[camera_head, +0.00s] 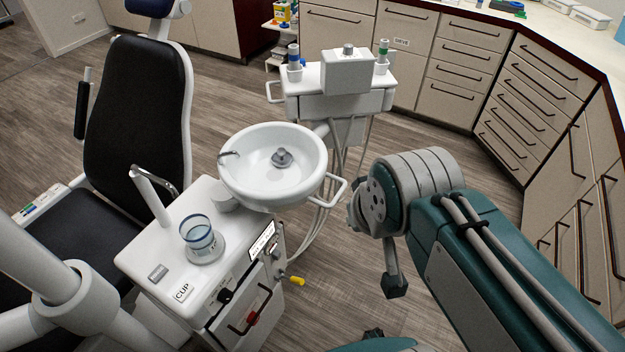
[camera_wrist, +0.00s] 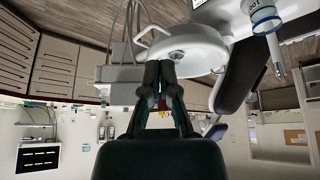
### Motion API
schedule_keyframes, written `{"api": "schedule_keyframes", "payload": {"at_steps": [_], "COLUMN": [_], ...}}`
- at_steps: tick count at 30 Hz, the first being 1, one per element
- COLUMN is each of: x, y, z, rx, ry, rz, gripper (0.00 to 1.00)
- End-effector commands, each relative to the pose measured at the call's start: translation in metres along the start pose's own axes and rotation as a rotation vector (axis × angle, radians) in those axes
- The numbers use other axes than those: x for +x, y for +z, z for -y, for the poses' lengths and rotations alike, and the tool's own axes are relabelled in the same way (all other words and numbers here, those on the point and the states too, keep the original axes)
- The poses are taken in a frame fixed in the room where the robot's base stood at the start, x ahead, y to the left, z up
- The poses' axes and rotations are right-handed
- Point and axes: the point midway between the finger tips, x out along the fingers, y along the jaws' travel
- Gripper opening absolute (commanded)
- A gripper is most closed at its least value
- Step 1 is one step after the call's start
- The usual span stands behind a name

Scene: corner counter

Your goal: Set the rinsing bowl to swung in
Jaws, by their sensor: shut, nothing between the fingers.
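The white rinsing bowl (camera_head: 250,190) has a grey drain piece in its middle and a thin spout at its left rim. It stands at the far end of the white cabinet (camera_head: 140,255), reaching beyond the cabinet top. Its white handle (camera_head: 338,188) sticks out to the right. In the wrist view, which looks upside down, the bowl (camera_wrist: 195,50) and handle (camera_wrist: 150,33) show beyond my gripper (camera_wrist: 160,68). My gripper's fingers are together and empty, apparently apart from the bowl. In the head view my arm is right of the bowl; the fingertips are not clear there.
A glass cup (camera_head: 197,232) stands on the cabinet top near a bent filler tube (camera_head: 150,195). The dark dental chair (camera_head: 135,110) is at left. An instrument unit (camera_head: 345,75) with hanging hoses stands behind the bowl. Drawers (camera_head: 465,65) line the back; floor between is clear.

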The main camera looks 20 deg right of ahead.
Motion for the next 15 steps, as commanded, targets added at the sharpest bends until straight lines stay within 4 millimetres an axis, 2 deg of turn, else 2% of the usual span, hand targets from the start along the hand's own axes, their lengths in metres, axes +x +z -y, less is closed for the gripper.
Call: {"api": "schedule_keyframes", "payload": {"at_steps": [1, 2, 3, 4, 15], "x": [0.000, 0.000, 0.001, 0.003, 0.054], "y": [0.000, 0.000, -0.001, -0.001, -0.011], "z": [0.000, 0.000, -0.003, -0.003, -0.004], "rx": [0.000, 0.000, 0.005, 0.007, 0.116], "ry": [0.000, -0.001, -0.006, -0.009, -0.208], "rz": [0.000, 0.002, 0.010, 0.021, 0.351], "gripper": [0.13, 0.27, 0.45, 0.51, 0.51]}}
